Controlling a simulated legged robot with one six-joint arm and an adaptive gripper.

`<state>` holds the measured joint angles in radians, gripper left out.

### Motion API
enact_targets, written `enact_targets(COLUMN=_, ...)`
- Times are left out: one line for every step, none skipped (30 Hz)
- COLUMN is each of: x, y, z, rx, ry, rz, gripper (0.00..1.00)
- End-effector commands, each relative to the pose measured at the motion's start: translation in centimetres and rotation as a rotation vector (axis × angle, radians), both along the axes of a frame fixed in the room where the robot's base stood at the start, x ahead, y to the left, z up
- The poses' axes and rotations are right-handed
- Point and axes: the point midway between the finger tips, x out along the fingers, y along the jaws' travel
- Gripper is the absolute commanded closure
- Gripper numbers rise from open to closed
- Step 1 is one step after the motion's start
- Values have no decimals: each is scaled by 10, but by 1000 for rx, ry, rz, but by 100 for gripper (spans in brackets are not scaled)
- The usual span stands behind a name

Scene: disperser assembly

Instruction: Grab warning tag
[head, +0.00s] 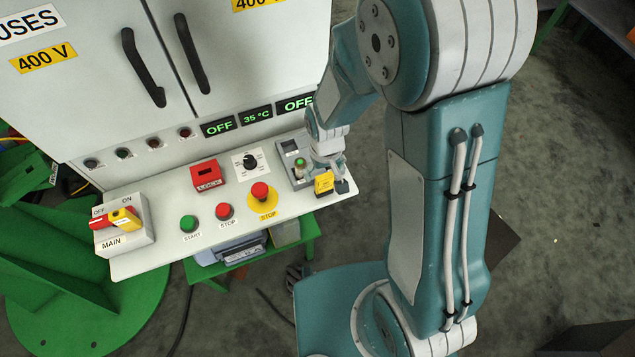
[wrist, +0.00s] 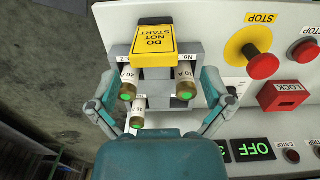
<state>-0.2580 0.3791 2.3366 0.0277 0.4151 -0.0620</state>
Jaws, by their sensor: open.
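The yellow warning tag (wrist: 153,40), marked "DO NOT START", is on a grey holder at the right end of the control shelf. It also shows in the head view (head: 324,183). In the wrist view my gripper (wrist: 155,64) is open, with one finger to each side of the holder and tag. No contact with the tag is clear. In the head view my gripper (head: 326,168) is low over the shelf's right end, partly hidden by my arm.
Several fuses (wrist: 185,85) with green ends stand in the holder between my fingers. A yellow-ringed red stop button (head: 261,191), red lock box (head: 207,176) and main switch (head: 122,229) with a yellow piece are on the shelf (head: 165,250). The cabinet (head: 105,95) rises behind.

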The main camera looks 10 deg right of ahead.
Motion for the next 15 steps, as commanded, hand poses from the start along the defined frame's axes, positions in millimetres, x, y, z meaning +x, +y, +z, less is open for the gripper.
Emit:
enact_targets(x=0, y=-2, z=-3, rx=1, ry=0, rz=-2, gripper=0)
enact_targets(x=0, y=-2, z=-5, rx=1, ry=-1, rz=-2, gripper=0)
enact_targets(x=1, y=-2, z=-7, rx=2, ry=1, rz=-2, gripper=0)
enact_targets(x=1, y=-2, z=-10, rx=2, ry=2, rz=-2, gripper=0)
enact_targets(x=1, y=-2, z=-13, rx=1, ry=2, rz=-2, gripper=0)
enact_targets(x=2, y=-1, z=-18, rx=0, ry=2, rz=-2, gripper=0)
enact_targets(x=3, y=0, z=-23, rx=0, ry=3, rz=-2, gripper=0)
enact_targets(x=3, y=1, z=-27, rx=-1, ry=4, rz=-2, gripper=0)
enact_targets(x=4, y=3, z=-33, rx=-1, ry=3, rz=-2, gripper=0)
enact_targets(x=5, y=4, z=-37, rx=-2, ry=4, rz=-2, gripper=0)
enact_targets(x=4, y=4, z=-42, rx=-2, ry=4, rz=-2, gripper=0)
enact_targets(x=4, y=4, z=-46, rx=-3, ry=2, rz=-2, gripper=0)
enact_targets(x=4, y=4, z=-49, rx=-3, ry=2, rz=-2, gripper=0)
enact_targets(x=4, y=5, z=-52, rx=-4, ry=2, rz=-1, gripper=0)
enact_targets(x=5, y=5, z=-54, rx=-3, ry=0, rz=-2, gripper=0)
